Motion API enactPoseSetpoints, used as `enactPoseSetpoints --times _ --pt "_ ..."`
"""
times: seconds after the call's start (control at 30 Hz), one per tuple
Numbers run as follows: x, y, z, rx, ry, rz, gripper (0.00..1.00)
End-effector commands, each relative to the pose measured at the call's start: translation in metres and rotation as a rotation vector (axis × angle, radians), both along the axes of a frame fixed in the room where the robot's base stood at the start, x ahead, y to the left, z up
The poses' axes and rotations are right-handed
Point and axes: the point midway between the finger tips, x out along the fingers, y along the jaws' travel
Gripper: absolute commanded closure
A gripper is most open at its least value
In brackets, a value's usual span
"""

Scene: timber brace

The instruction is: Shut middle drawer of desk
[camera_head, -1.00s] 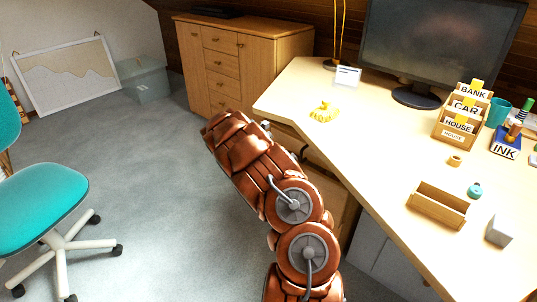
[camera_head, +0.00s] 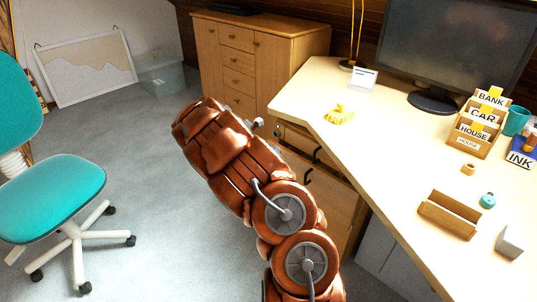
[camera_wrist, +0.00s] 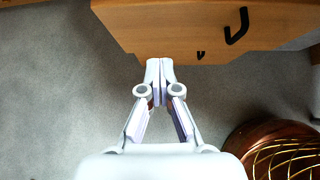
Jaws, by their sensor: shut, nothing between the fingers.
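The wooden desk drawers (camera_head: 328,200) stand under the desk, partly behind my arm in the head view. Two black handles show there, one above the other. In the wrist view a wooden drawer front (camera_wrist: 185,22) crosses the top, with a large black handle (camera_wrist: 237,26) at right and a smaller, farther handle (camera_wrist: 201,55) below it. I cannot tell which front is the middle drawer or how far it is out. My gripper (camera_wrist: 160,62) is shut and empty, its tips by the front's lower edge; contact is unclear. In the head view only a small grey part of it shows.
The desk top (camera_head: 390,150) overhangs the drawers and holds a monitor (camera_head: 440,50), a letter sorter (camera_head: 478,125) and a small wooden tray (camera_head: 447,214). A teal chair (camera_head: 50,195) stands at left. Carpet (camera_head: 150,200) is clear between chair and desk.

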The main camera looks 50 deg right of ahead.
Motion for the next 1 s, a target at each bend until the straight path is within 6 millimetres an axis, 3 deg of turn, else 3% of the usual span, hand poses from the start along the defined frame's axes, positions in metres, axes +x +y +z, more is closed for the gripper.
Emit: enactPoseSetpoints --times 0.13,0.27,0.37,0.47,0.57,0.73,0.83,1.0 --pt "0.0 0.009 0.008 0.001 0.001 -0.001 1.0" --pt "-0.006 0.011 0.003 -0.005 0.014 -0.015 0.88" --pt "-0.025 0.008 -0.021 -0.034 0.059 -0.062 0.77" --pt "-0.058 -0.001 -0.055 -0.107 0.133 -0.146 0.67" --pt "-0.094 -0.011 -0.086 -0.227 0.208 -0.231 0.63" --pt "-0.137 -0.025 -0.113 -0.493 0.289 -0.317 0.63" --pt "-0.147 -0.029 -0.12 -0.671 0.297 -0.322 0.63" --pt "-0.142 -0.028 -0.128 -0.938 0.246 -0.268 0.63"
